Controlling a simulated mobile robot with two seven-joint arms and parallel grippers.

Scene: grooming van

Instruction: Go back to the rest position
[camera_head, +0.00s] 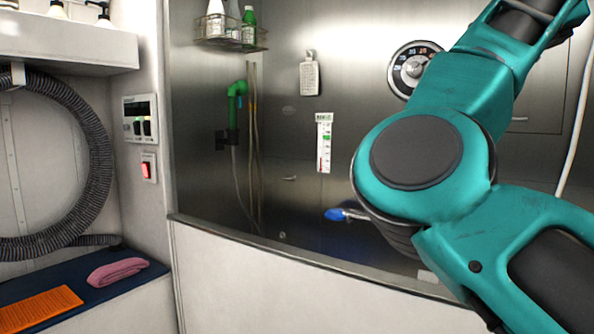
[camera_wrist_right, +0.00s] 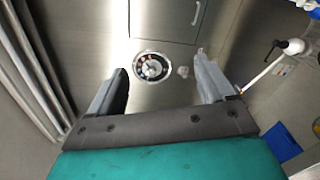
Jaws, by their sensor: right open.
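My right arm, teal with dark joints, crosses the right side of the head view. Its gripper is out of that view. In the right wrist view my right gripper (camera_wrist_right: 160,92) is open, with its two fingers apart and nothing between them. Beyond the fingers is the steel wall with a round dial (camera_wrist_right: 152,66). The dial also shows in the head view (camera_head: 414,68), just left of my right arm's upper part. My left gripper is in neither view.
A steel tub with a white front panel (camera_head: 290,285) is ahead. A green shower handle (camera_head: 236,95) and a bottle rack (camera_head: 228,42) are on its back wall. A blue-headed tool (camera_head: 337,214) is beside my arm.

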